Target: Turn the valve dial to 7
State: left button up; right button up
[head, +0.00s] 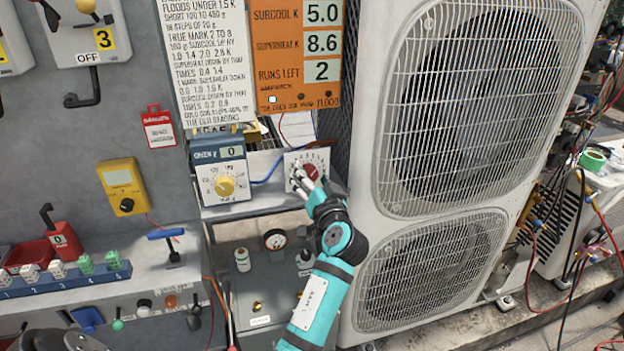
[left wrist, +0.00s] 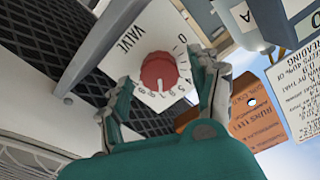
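The valve dial is a red round knob (head: 310,171) on a white plate on the grey shelf. In the left wrist view the red knob (left wrist: 158,72) sits on its plate marked VALVE, with numbers around it. A pale mark shows on the knob's lower edge, but I cannot tell its exact reading. My left gripper (head: 305,184) is at the front of the dial and partly covers the plate in the head view. In the left wrist view its two fingers (left wrist: 163,78) stand apart on either side of the knob, with gaps visible.
A blue box with a yellow dial (head: 225,186) stands just left of the valve. The orange board (head: 293,98) reads subcool 5.0, superheat 8.6, runs left 2. A large white condenser (head: 362,130) stands close on the right. A gauge (head: 275,239) is below.

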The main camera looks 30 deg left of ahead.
pick_arm(q)
notch_tip(320, 180, up, 10)
dwell(0.6)
dwell(0.4)
